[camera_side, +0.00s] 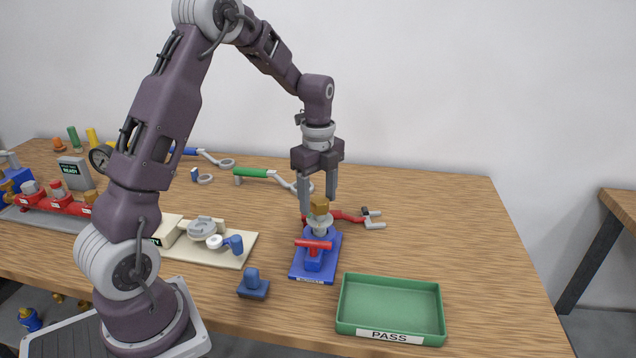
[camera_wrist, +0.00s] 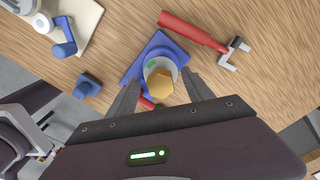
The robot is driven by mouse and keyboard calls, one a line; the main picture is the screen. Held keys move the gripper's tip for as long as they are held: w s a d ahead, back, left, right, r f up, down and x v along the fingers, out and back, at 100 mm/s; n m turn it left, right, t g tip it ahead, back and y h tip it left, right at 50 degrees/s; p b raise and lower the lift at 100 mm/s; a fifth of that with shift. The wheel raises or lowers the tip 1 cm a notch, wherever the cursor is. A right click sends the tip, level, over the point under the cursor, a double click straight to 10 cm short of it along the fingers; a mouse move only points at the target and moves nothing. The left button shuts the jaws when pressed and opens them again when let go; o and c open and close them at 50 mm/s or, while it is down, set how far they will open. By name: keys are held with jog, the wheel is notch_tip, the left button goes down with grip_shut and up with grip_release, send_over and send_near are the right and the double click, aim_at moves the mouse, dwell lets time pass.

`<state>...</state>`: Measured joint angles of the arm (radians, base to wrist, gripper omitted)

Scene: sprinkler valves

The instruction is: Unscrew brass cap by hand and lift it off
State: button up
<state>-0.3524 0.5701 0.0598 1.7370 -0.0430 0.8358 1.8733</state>
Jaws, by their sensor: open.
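The brass cap (camera_side: 320,203) sits on top of a grey-white valve body (camera_side: 321,228), which stands upright on a blue base plate (camera_side: 329,268) with a red handle (camera_side: 313,244) at its front. In the wrist view the brass cap (camera_wrist: 160,82) shows as a hexagon from above. My gripper (camera_side: 318,208) points straight down over the valve, with one finger on each side of the cap. In the wrist view my gripper (camera_wrist: 163,88) is open, its fingers apart with the cap between their tips. Whether either finger touches the cap cannot be told.
A green tray (camera_side: 434,303) marked PASS stands at front right. A small blue block (camera_side: 253,286) lies front left of the plate. A red-handled wrench (camera_wrist: 197,32) lies close behind the valve. A cream board (camera_side: 239,252) with parts is at left. The table's right side is clear.

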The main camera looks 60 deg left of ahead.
aim_at(318, 200)
grip_shut()
jog(key=n, duration=0.6)
jog(key=shift+s+d+n, duration=0.1)
jog(key=shift+n, duration=0.2)
jog(key=n, duration=0.9)
jog(key=shift+s+d, duration=0.1)
jog(key=shift+d, duration=0.1)
jog(key=shift+r, duration=2.05)
